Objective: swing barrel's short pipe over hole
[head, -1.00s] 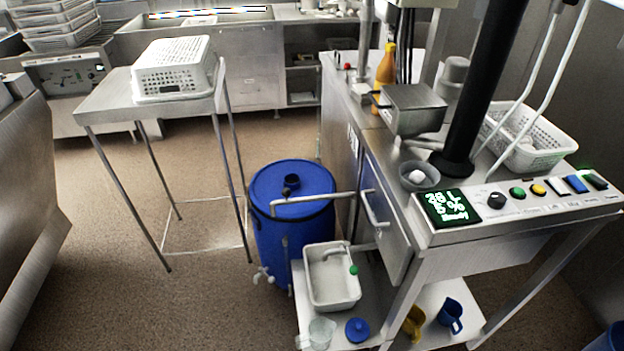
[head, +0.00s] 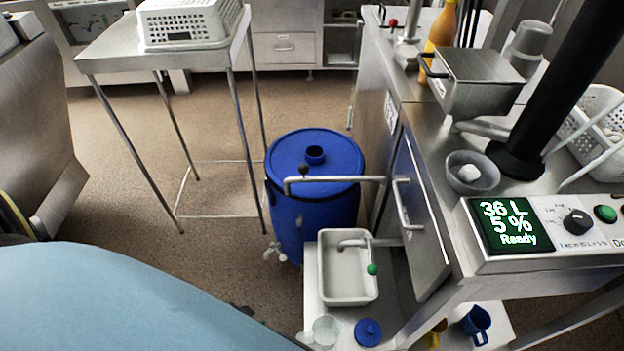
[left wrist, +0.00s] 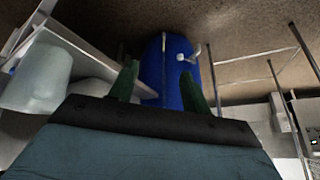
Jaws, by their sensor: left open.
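The blue barrel (head: 312,225) stands on the floor beside the steel machine. Its lid has a raised round hole (head: 315,154) with a dark blue collar. The short metal pipe (head: 345,179) runs across the near side of the lid; its bent-down end is left of and nearer than the hole, not over it. A small black knob (head: 303,170) is at the pipe. My left arm fills the lower left of the head view, mostly hiding its gripper. In the left wrist view my left gripper (left wrist: 157,75) is open and empty, its green fingers pointing towards the barrel (left wrist: 160,68).
A white basin (head: 348,285) with a green-tipped tap stands on a low shelf right of the barrel. A steel table (head: 110,52) carries an upturned white basket (head: 185,22).

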